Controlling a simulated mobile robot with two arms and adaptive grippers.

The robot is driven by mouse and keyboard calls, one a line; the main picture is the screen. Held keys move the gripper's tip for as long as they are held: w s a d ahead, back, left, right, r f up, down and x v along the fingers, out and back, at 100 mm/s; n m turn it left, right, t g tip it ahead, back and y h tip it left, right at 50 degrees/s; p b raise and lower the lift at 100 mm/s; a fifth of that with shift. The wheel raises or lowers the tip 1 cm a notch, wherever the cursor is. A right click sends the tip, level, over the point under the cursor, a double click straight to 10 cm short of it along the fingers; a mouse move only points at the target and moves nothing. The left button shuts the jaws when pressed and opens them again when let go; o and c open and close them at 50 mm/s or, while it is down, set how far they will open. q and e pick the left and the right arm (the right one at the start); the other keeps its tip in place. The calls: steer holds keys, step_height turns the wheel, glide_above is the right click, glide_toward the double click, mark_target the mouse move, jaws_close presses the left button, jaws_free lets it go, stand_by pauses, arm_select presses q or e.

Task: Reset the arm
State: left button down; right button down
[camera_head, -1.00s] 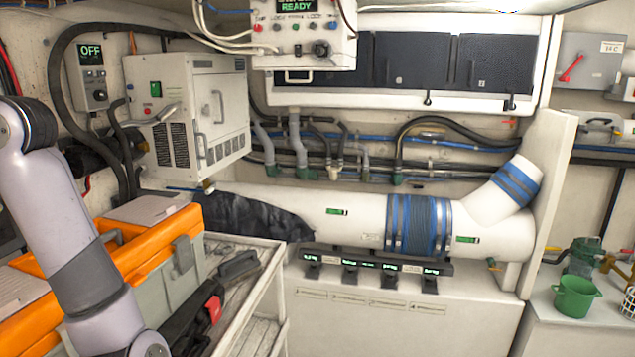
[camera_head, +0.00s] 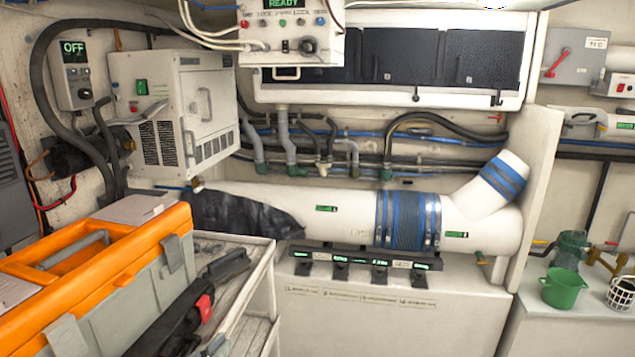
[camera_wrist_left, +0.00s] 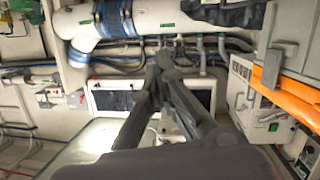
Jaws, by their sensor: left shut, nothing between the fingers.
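My left gripper (camera_wrist_left: 158,72) shows in the left wrist view, its dark fingers drawn together with nothing between them. It is in the air, apart from the things behind it. The head view shows no part of my left arm or gripper now. My right arm and gripper are in neither view.
An orange and grey toolbox (camera_head: 150,235) stands on a trolley (camera_head: 262,262) at the left. Behind are a white cabinet (camera_head: 205,88), a white pipe (camera_head: 345,222) with a blue-banded sleeve (camera_head: 410,220), and a control box (camera_head: 300,58). A green bucket (camera_head: 563,288) stands at the right.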

arm_select(q)
steer(key=s+a+f+g+y, duration=0.2)
steer(key=s+f+g, duration=0.4)
steer(key=s+f, duration=0.55)
steer(key=s+a+f+g+y, duration=0.15)
steer(key=s+f+g, duration=0.35)
steer(key=s+f, duration=0.7)
steer(key=s+f+g+b, duration=0.1)
steer(key=s+f, duration=0.1)
steer(key=f, duration=1)
steer(key=s+f, duration=0.2)
steer(key=f, duration=1.1)
steer(key=s+a+f+m+g+y+b, duration=0.1)
steer(key=s+a+f, duration=0.1)
steer(key=s+f, duration=1.4)
steer(key=shift+s+a+f, duration=0.25)
steer(key=shift+s+a, duration=0.05)
steer(key=shift+a, duration=0.05)
